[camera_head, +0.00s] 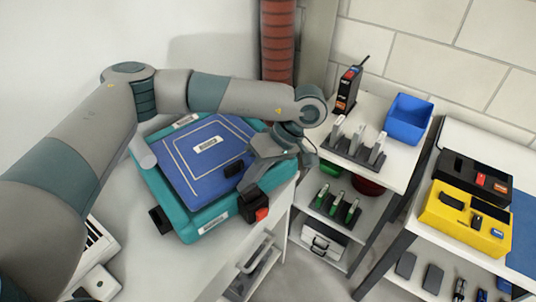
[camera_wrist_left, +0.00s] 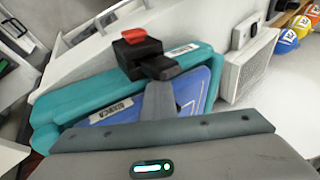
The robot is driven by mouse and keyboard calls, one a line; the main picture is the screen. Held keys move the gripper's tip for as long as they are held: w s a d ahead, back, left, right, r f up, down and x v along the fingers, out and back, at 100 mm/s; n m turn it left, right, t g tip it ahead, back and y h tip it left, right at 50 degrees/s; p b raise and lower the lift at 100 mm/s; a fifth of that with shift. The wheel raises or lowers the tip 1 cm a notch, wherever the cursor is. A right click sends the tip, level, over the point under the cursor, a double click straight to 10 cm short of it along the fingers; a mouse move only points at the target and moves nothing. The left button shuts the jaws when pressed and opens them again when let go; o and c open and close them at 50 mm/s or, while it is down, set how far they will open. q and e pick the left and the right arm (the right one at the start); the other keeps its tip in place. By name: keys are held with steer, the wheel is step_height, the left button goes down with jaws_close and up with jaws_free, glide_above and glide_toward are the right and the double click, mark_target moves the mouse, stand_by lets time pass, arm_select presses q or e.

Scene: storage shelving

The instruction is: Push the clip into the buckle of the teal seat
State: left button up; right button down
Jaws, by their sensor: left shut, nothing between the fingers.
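The teal seat (camera_head: 205,215) with its blue pad (camera_head: 190,178) lies on the white top at centre left; it also shows in the left wrist view (camera_wrist_left: 85,85). The black buckle (camera_head: 250,207) with a red button sits at its near right edge, and in the left wrist view (camera_wrist_left: 135,48) at top centre. The black clip (camera_wrist_left: 160,67) is against the buckle's near side; I cannot tell how deep it sits. My left gripper (camera_head: 244,187) is shut and empty, its tip (camera_wrist_left: 159,88) right at the clip. A small black piece (camera_head: 233,168) shows beside the gripper on the pad.
A white shelf to the right holds a blue bin (camera_head: 408,119), a rack of upright tools (camera_head: 355,147) and a black device (camera_head: 348,90). A yellow box (camera_head: 465,218) stands on the far-right table. A black block (camera_head: 160,220) is at the seat's left.

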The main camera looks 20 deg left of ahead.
arm_select(q)
steer(key=shift+w+f, duration=0.15)
steer(key=shift+f, duration=0.15)
steer(key=shift+o, duration=0.6)
steer(key=b+v, duration=0.1)
steer(key=v, duration=1.6)
steer(key=shift+r, duration=0.45)
steer(key=shift+d, duration=0.1)
